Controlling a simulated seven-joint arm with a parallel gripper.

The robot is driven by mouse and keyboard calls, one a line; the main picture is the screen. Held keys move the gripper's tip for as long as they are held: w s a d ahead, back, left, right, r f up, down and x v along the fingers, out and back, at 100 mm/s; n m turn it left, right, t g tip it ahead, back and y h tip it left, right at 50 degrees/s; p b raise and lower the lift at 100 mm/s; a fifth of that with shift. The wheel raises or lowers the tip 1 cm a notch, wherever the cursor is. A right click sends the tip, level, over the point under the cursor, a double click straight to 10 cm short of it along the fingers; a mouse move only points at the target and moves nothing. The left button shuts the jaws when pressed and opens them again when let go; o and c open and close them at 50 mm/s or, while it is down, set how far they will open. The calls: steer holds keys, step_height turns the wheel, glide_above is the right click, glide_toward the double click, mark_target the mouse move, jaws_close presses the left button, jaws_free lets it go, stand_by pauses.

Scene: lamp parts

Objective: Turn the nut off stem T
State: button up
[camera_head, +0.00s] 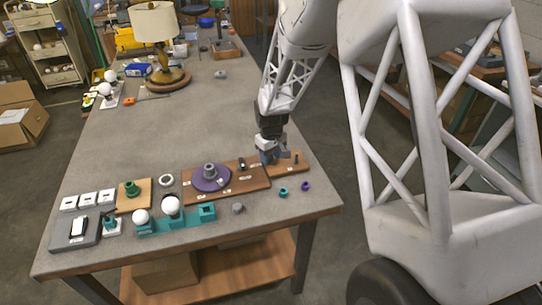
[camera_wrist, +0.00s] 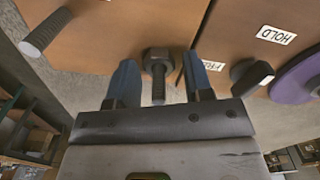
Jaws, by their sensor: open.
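My gripper (camera_head: 268,155) is low over the small brown board at the right of the bench. In the wrist view my gripper (camera_wrist: 160,64) is open, with one blue finger on each side of a dark nut (camera_wrist: 157,54). The nut sits on a threaded stem (camera_wrist: 158,88) that sticks out of it. Gaps show between the nut and both fingers. A second threaded stem (camera_wrist: 47,33) on the same board is bare; it shows in the head view (camera_head: 297,156). I cannot read which stem is T. In the head view my gripper hides the nut.
A larger brown board (camera_head: 255,180) with a purple disc (camera_head: 210,178) stands close to the left. A dark knob (camera_wrist: 251,76) and a HOLD label (camera_wrist: 276,35) are near the right finger. Teal (camera_head: 283,192) and purple (camera_head: 305,186) rings lie in front.

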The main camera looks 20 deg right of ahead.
steer(key=c, duration=0.8)
steer(key=shift+a+n, duration=0.1)
steer(key=shift+n, duration=3.4)
steer(key=shift+c, duration=0.2)
steer(key=shift+s+r+n, duration=0.1)
steer(key=shift+n, duration=3.3)
